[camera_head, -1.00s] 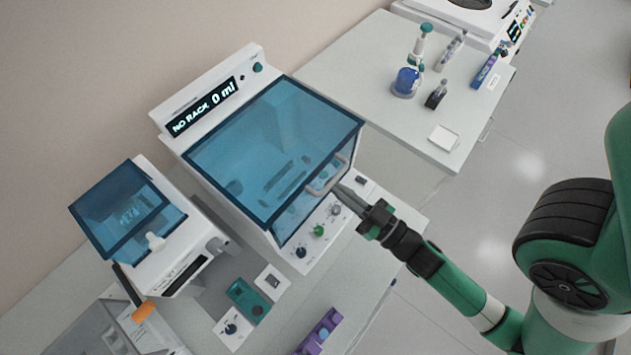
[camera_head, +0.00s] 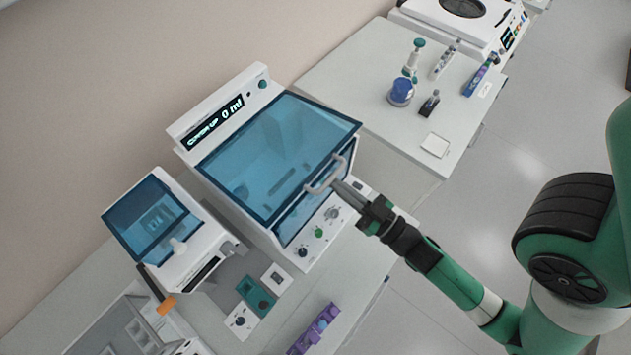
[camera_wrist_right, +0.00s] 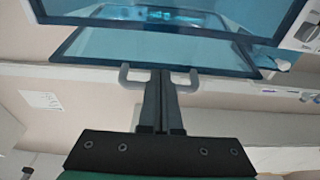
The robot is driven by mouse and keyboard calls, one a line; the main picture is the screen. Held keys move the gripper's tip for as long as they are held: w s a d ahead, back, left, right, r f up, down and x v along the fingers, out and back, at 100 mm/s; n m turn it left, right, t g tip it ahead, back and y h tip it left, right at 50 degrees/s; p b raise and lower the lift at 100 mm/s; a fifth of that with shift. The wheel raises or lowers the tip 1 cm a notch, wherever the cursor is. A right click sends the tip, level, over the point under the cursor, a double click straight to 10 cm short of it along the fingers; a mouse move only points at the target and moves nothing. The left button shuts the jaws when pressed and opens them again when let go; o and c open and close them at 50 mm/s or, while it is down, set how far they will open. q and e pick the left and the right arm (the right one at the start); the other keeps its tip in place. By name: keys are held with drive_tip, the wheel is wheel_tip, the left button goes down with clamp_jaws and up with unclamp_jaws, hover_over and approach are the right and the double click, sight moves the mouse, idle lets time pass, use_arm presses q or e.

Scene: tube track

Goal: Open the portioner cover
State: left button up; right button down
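The portioner (camera_head: 290,235) is the large white machine in the middle of the head view, with a see-through blue cover (camera_head: 275,150). Its display reads "COVER UP 0 ml". The cover's front edge stands slightly raised from the body. A pale U-shaped handle (camera_head: 322,181) is on the cover's front; it also shows in the right wrist view (camera_wrist_right: 131,82). My right gripper (camera_head: 339,187) is at this handle, its fingers nearly together and closed on the bar in the right wrist view (camera_wrist_right: 161,80). My left gripper is not in view.
A smaller white device with a blue lid (camera_head: 152,215) stands to the left. A purple rack (camera_head: 317,330) and small teal and white blocks lie in front. A side table (camera_head: 400,130) behind holds a blue-based bottle (camera_head: 401,92) and racks.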

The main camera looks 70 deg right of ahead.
drive_tip(key=shift+r, duration=0.15)
wheel_tip(320, 180, up, 7)
drive_tip(key=w+p, duration=0.3)
drive_tip(key=p, duration=0.4)
drive_tip(key=shift+d, duration=0.4)
